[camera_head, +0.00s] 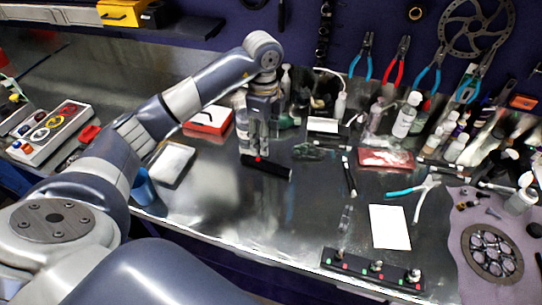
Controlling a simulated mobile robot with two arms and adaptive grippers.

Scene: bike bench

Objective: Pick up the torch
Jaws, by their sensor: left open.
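The torch looks to be the short black cylinder (268,168) lying on the metal bench top, with a small red spot near its left end. My left gripper (255,150) points straight down over the left part of this cylinder. Its jaws are open, and its fingertips are very close to the cylinder; I cannot tell whether they touch it. The gripper hides a little of the cylinder's back edge. My right gripper does not show.
A blue cup (144,187) stands beside my left arm. A white pad (171,163) and a red-and-white box (208,122) lie left of the gripper. Bottles (405,116) crowd the back right. White paper (390,227) and a black strip (372,270) lie in front right. Bench in front of the cylinder is clear.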

